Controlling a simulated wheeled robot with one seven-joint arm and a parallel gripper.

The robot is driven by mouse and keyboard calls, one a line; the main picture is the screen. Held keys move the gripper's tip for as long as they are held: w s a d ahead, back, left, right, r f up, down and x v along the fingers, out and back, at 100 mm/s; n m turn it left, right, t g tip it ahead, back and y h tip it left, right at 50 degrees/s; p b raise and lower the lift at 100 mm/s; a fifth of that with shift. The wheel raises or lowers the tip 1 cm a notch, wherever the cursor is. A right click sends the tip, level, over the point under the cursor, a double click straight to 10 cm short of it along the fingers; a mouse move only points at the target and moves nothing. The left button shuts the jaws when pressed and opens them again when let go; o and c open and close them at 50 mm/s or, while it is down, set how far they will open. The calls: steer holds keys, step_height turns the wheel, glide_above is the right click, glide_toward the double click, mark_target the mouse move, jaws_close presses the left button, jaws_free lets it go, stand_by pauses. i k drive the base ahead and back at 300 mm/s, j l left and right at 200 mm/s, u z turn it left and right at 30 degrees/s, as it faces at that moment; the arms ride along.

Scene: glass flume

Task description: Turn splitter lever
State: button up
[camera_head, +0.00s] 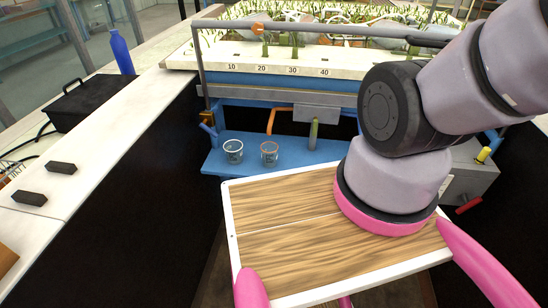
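I cannot tell for sure which part is the splitter lever. Under the flume, an orange bent rod (271,120) and an upright green handle (313,133) stand at the blue shelf (218,165), near a grey block (308,113). Two clear cups stand on that shelf: a pale-rimmed cup (233,151) and an orange-rimmed cup (269,153). My lavender and black arm rises at the right, hiding part of the flume's right side.
The flume (220,60) holds green plants and has a grey rail along its front. At the right are a yellow-tipped part (484,155) and a red part (468,205). The left counter (115,120) holds a black case (85,100) and blue bottle (121,52).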

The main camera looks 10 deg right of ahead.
mark_target(315, 126)
steer(key=j+z, duration=0.6)
steer(key=z, duration=0.15)
steer(key=k, duration=0.05)
